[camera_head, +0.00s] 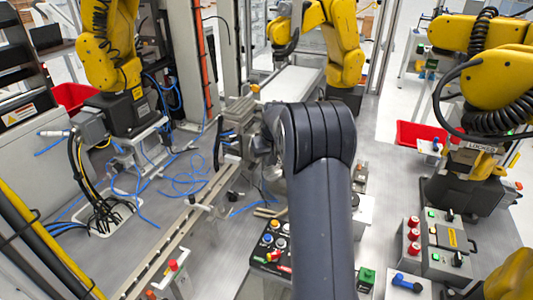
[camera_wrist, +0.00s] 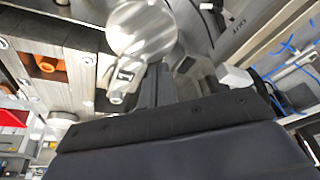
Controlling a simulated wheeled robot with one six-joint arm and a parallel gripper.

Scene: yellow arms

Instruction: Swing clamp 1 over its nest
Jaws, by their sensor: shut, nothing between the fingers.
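In the wrist view my gripper (camera_wrist: 156,72) is shut, its two dark fingers side by side with nothing between them. A shiny round metal part (camera_wrist: 138,28) is just beyond the fingertips. A small silver bracket with a rounded stub (camera_wrist: 120,82) is just left of the fingers; I cannot tell whether they touch. A grey block with orange-lined recesses (camera_wrist: 48,62) lies farther left. I cannot tell for sure which part is clamp 1 or its nest. In the head view my dark arm hides the gripper and part of the grey metal fixture (camera_head: 239,112) behind it.
A button panel (camera_head: 270,246) stands below the fixture, left of my arm. A rail (camera_head: 180,235) runs along the left. Blue hoses (camera_head: 185,183) lie loose on the floor plate. Yellow robot arms (camera_head: 108,45) stand around. A control box with red knobs (camera_head: 437,245) is at right.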

